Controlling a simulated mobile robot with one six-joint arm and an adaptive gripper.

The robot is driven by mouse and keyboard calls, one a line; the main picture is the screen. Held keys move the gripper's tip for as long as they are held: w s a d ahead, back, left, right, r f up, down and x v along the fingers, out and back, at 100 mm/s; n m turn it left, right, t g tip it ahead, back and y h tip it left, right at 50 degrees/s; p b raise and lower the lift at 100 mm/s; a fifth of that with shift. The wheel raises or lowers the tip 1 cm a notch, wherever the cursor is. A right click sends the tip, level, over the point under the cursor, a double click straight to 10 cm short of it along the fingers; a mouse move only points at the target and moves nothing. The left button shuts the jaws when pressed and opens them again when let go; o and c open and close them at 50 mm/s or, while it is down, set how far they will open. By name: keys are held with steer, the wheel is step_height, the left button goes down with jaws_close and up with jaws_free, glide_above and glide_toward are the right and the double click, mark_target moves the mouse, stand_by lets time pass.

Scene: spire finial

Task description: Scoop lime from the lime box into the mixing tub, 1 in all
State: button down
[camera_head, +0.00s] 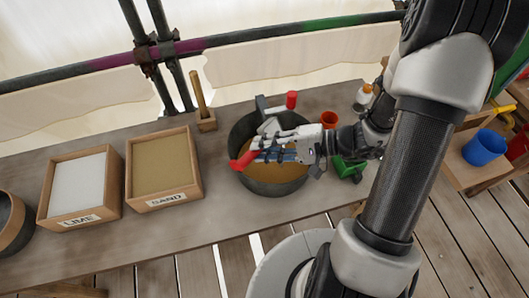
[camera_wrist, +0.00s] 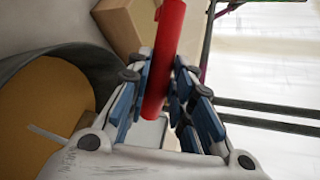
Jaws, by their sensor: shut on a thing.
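The lime box (camera_head: 110,207) is a wooden box of white powder, labelled LIME, at the left of the bench. The mixing tub (camera_head: 240,130) is a dark round tub with tan-brown material in it; its dark rim also shows in the wrist view (camera_wrist: 75,50). My gripper (camera_head: 262,152) is over the tub, shut on a red handle (camera_head: 243,162). In the wrist view the red handle (camera_wrist: 165,60) stands between the blue finger pads. A pale grey part shows below it, partly hidden by the fingers. Whether it carries any lime cannot be seen.
A sand box (camera_head: 197,195), labelled SAND, stands between the lime box and the tub. A second red grip (camera_head: 291,99) is at the tub's far rim.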

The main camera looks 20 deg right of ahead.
steer(key=shift+s+d+f+t+y+b, duration=0.2)
steer(key=shift+f+t+y+b, duration=0.1)
steer(key=shift+t+y+b, duration=0.7)
steer(key=shift+s+d+f+t+y+b, duration=0.1)
steer(key=shift+s+f+t+y+b, duration=0.15)
steer(key=shift+t+y+b, duration=0.7)
steer(key=shift+g+h+b, duration=0.3)
steer(key=shift+g+h, duration=0.05)
